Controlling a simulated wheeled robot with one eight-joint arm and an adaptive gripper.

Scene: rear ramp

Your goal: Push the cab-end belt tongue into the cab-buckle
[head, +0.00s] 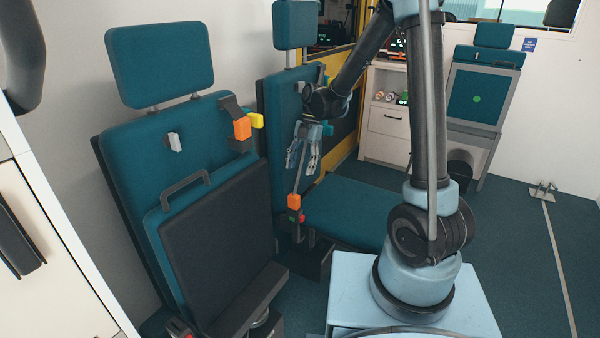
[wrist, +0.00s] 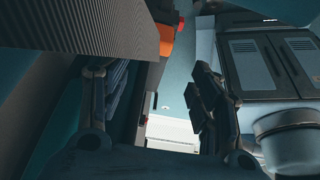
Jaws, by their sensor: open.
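The far seat (head: 345,205) has its teal cushion folded down. An orange block (head: 294,202), which looks like the cab-end belt tongue, sits low beside it at the end of a grey strap. A red-topped piece (head: 301,218), which looks like the cab-buckle, is right against its lower side; I cannot tell how deep the tongue sits. My gripper (head: 303,150) is open, fingers down, above the orange block and in front of the far backrest. In the wrist view the orange block (wrist: 164,42) and red piece (wrist: 180,22) show beyond the open fingers (wrist: 150,110), apart from them.
The near seat (head: 215,235) is folded up, with an orange block (head: 242,128) and a yellow one (head: 257,120) at its shoulder. A third seat (head: 480,95) and a white cabinet (head: 388,122) stand at the back. The floor (head: 520,250) on the right is mostly clear.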

